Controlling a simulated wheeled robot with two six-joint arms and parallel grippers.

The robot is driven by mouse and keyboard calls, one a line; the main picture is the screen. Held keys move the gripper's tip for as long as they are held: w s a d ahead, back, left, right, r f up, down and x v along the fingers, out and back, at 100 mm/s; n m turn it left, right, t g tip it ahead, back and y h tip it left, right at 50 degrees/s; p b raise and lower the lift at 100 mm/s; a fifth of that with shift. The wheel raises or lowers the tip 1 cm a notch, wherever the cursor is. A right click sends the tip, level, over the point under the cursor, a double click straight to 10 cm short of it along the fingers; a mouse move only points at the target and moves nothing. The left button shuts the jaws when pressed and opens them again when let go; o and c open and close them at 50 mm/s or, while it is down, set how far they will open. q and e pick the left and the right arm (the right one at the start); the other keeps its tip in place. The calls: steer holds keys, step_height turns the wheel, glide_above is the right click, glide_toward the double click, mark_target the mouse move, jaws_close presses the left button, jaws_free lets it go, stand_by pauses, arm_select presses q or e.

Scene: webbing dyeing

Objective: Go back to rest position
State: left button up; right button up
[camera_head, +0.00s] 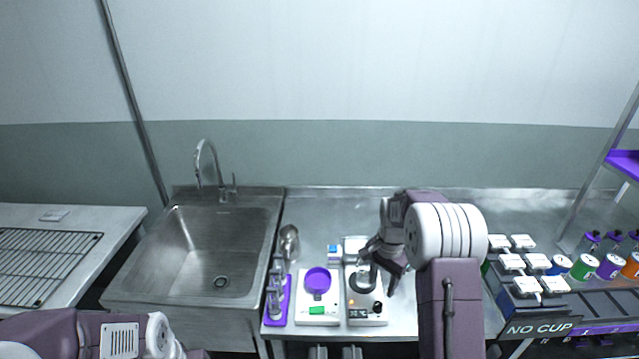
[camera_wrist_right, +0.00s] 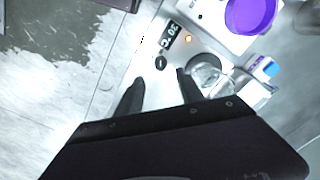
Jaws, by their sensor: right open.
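My right gripper (camera_head: 376,272) is above the hot plate (camera_head: 367,310) on the steel counter. In the right wrist view its two dark fingers (camera_wrist_right: 158,92) stand apart with nothing between them. A clear glass vessel (camera_wrist_right: 208,76) stands on the hot plate beside the right finger in that view. The hot plate shows a small display and a lit orange lamp. My left arm shows at the lower left of the head view, but its gripper is out of view.
A scale (camera_head: 318,311) with a purple dish (camera_head: 317,281) stands left of the hot plate. A sink (camera_head: 213,250) is farther left. A purple rack (camera_head: 279,309) holds metal items. A dispenser (camera_head: 560,314) marked NO CUP with several bottles is at right. The rear counter is clear.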

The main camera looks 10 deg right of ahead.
steer(key=s+a+r+n+t, duration=0.1)
steer(key=s+a+r+n, duration=0.2)
steer(key=s+a+r, duration=0.45)
steer(key=s+a+f+n, duration=0.3)
steer(key=s+f+n, duration=0.2)
steer(key=s+n, duration=0.3)
steer(key=shift+s+a+f+n, duration=0.3)
steer(key=shift+s+a+f, duration=0.05)
steer(key=shift+s, duration=0.75)
